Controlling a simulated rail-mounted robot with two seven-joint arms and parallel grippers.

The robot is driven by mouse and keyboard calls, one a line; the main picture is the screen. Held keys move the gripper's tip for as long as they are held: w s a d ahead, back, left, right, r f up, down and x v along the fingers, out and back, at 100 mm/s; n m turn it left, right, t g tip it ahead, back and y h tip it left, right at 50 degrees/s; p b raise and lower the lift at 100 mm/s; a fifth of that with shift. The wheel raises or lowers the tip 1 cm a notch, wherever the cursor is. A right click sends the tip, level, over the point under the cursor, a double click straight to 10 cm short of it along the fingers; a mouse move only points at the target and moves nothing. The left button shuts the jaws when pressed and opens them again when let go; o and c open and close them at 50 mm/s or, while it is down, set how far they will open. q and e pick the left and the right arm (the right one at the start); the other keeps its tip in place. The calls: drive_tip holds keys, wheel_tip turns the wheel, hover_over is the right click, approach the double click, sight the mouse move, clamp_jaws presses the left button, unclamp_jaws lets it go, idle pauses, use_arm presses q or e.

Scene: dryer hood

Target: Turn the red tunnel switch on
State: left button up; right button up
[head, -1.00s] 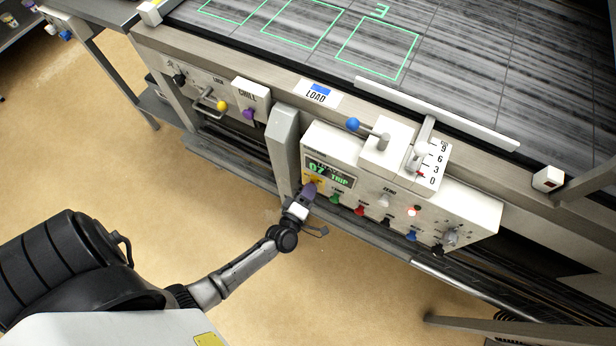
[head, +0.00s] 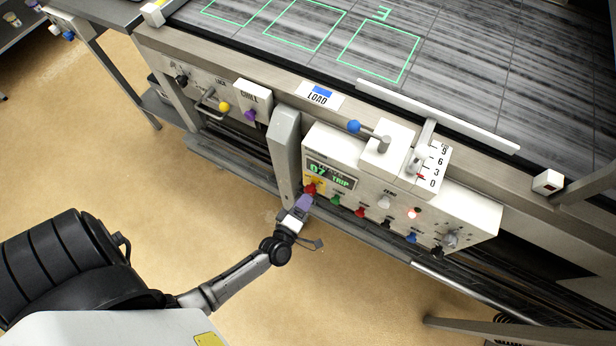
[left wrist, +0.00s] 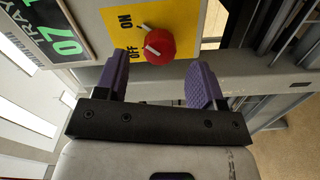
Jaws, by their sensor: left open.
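The red tunnel switch (head: 311,188) is a round red knob on a yellow plate, at the left end of the white control box. In the left wrist view, the red knob (left wrist: 162,46) shows beside the words ON and OFF. White marks show on its side facing the labels; I cannot tell for certain which word it points to. My left gripper (head: 303,205) is just below and left of the knob in the head view. In the left wrist view its purple fingers (left wrist: 158,76) are spread, with the knob ahead of the gap, not gripped. My right gripper is out of view.
The control box (head: 405,190) carries several other knobs, including another red one (head: 360,212), and a green display (head: 330,175). A grey post (head: 284,150) stands just left of the switch. A lever with a blue ball (head: 354,126) sits above. The floor below left is clear.

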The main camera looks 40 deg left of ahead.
use_arm(q)
drive_tip(key=v, duration=1)
drive_tip(key=shift+p, duration=0.35)
